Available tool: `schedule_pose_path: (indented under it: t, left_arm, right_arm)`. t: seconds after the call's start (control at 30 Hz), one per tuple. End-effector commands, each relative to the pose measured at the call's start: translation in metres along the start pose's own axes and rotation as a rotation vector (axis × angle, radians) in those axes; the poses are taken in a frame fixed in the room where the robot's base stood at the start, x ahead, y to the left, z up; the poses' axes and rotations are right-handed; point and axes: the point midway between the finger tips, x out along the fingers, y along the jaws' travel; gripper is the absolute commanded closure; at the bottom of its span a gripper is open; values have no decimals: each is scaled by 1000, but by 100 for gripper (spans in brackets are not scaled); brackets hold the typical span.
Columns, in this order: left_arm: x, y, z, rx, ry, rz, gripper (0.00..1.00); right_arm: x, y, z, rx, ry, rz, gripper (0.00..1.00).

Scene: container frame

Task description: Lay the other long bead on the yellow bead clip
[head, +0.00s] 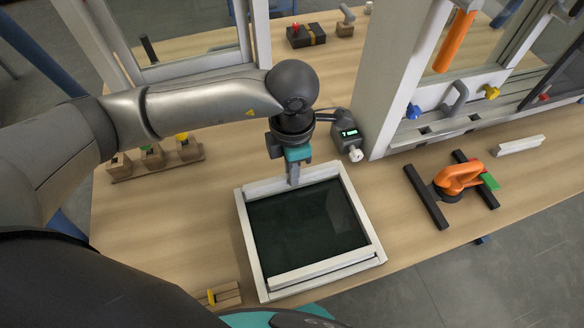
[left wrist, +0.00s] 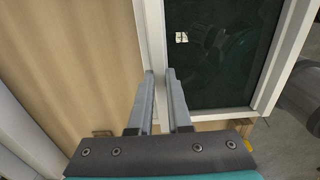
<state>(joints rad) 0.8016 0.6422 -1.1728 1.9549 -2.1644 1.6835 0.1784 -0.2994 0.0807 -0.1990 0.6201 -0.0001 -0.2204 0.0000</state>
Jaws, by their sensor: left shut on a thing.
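My left gripper (head: 293,181) points down at the far side of the white frame (head: 252,243), which lies flat on the table around a dark pane (head: 305,218). Its fingers are shut on a white long bead (head: 318,174) along that side; in the left wrist view the fingers (left wrist: 161,76) straddle a white strip (left wrist: 151,35). I cannot tell whether the bead is clear of the frame. Another long white bead (head: 325,267) lies along the near side. A small yellow piece (head: 211,296), perhaps the bead clip, sits on a wooden block at lower left. My right gripper is not in view.
A wooden rack (head: 158,168) with several small blocks stands left. A grey device (head: 347,136) is close right of my gripper. An orange tool (head: 459,178) with black bars and a short white bar (head: 518,145) lie right. Upright window frames stand behind.

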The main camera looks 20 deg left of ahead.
Motion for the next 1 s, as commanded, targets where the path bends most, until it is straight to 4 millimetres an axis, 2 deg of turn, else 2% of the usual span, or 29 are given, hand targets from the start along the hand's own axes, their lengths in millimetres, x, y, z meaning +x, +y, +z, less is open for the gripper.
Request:
schedule_pose_path:
  t: [1.0]
  left_arm:
    - [7, 0, 0, 0, 0, 0, 100]
  right_arm:
    - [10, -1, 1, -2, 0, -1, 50]
